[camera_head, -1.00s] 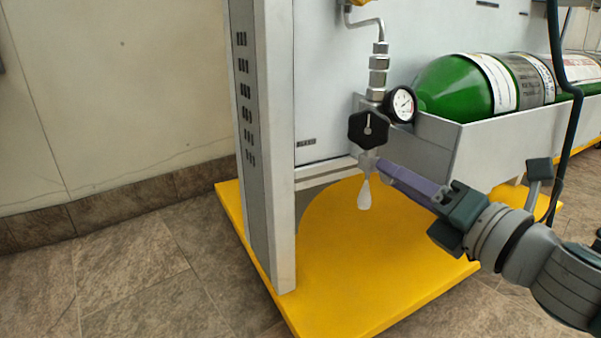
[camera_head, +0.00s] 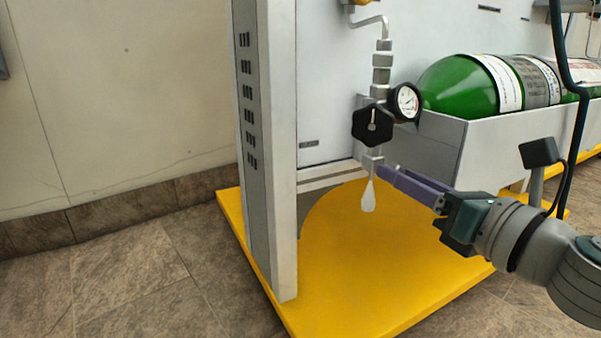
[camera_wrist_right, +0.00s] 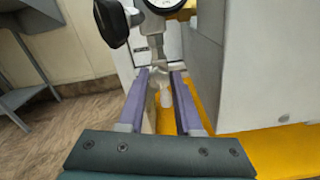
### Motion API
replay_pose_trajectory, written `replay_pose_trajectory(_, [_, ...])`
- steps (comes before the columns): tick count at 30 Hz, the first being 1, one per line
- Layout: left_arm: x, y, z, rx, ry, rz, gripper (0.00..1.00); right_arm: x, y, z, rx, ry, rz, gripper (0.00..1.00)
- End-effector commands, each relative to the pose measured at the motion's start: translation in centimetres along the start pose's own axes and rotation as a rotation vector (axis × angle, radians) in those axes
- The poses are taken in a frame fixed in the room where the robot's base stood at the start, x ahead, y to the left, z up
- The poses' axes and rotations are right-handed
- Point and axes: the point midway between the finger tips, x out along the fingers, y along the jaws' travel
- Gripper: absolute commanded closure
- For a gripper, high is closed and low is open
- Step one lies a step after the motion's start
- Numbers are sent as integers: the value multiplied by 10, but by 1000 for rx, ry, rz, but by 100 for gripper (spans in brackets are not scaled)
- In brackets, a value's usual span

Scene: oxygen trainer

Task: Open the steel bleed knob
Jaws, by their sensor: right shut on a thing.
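The steel bleed knob (camera_head: 372,162) is a small pale metal piece at the lower end of the valve assembly, below the black hand knob (camera_head: 373,126). It also shows in the right wrist view (camera_wrist_right: 157,71), between the purple fingers. My right gripper (camera_head: 379,167) reaches in from the right, its fingers shut on the steel knob from both sides. Its fingertips also show in the right wrist view (camera_wrist_right: 159,75). A white teardrop-shaped piece (camera_head: 368,196) hangs below the knob. The fingers partly cover the knob. My left gripper is not in view.
A round gauge (camera_head: 407,102) sits just above and right of the black knob. A green cylinder (camera_head: 458,86) lies in a grey trough (camera_head: 478,146) to the right. A grey post (camera_head: 268,160) stands left. The yellow base (camera_head: 370,285) is clear below.

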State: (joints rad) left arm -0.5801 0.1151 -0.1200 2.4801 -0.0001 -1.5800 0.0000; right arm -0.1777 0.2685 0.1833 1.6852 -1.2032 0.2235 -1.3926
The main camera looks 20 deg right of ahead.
Motion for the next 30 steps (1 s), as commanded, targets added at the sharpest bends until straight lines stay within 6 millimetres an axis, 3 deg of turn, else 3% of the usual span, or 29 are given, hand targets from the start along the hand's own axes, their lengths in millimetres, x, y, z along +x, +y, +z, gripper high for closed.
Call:
replay_pose_trajectory(12, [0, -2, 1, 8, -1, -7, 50, 0, 0, 1, -11, -1, 1, 100])
replay_pose_trajectory(13, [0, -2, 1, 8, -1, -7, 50, 0, 0, 1, -10, -1, 1, 64])
replay_pose_trajectory(18, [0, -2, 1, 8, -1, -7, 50, 0, 0, 1, -9, -1, 1, 45])
replay_pose_trajectory(21, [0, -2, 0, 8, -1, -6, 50, 0, 0, 0, -9, -1, 1, 36])
replay_pose_trajectory(30, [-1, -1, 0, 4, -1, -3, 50, -5, 0, 0, -6, 1, 0, 36])
